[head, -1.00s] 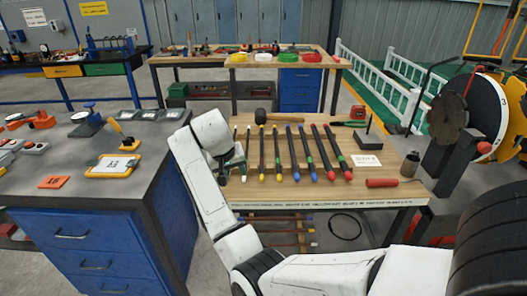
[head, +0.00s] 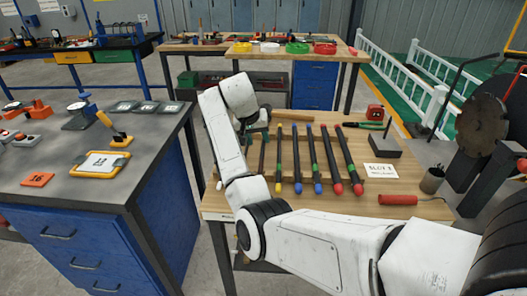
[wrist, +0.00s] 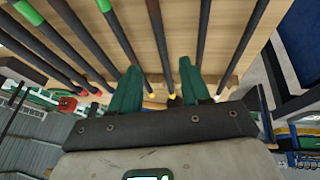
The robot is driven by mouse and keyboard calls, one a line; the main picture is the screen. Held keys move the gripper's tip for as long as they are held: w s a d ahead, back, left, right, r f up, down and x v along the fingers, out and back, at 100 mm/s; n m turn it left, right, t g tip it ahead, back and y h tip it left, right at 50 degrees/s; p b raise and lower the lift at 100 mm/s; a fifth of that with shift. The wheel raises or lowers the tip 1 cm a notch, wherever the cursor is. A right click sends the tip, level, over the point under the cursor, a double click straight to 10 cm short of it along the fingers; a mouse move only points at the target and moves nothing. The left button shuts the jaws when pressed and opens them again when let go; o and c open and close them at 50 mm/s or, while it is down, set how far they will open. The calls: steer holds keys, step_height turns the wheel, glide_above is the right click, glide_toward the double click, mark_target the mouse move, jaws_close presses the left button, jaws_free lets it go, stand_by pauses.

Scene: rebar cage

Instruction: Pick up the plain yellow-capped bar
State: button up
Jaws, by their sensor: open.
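Several dark bars lie side by side on the wooden bench (head: 225,208). A yellow-capped bar (head: 278,170) lies left of the blue- and red-capped ones, with no coloured band visible on it. Another dark bar (head: 262,155) lies to its left, its near end hidden by my arm. My gripper (head: 257,134) is over the far ends of these bars, green fingers apart and empty. In the wrist view, my gripper (wrist: 158,82) has a dark bar with a yellow end (wrist: 160,40) in line between its fingers. Another bar (wrist: 204,35) runs beside the right finger. Contact cannot be told.
Blue-capped (head: 318,170) and red-capped bars (head: 355,175) lie close on the right, some with green bands. A grey workbench (head: 60,185) is left.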

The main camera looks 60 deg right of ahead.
mark_target(262, 151)
steer(key=shift+a+x, duration=0.15)
steer(key=shift+x, duration=1.4)
steer(key=shift+a+x, duration=0.2)
steer(key=shift+x, duration=1.3)
steer(key=shift+f, duration=0.2)
jaws_close()
steer(key=shift+r, duration=0.1)
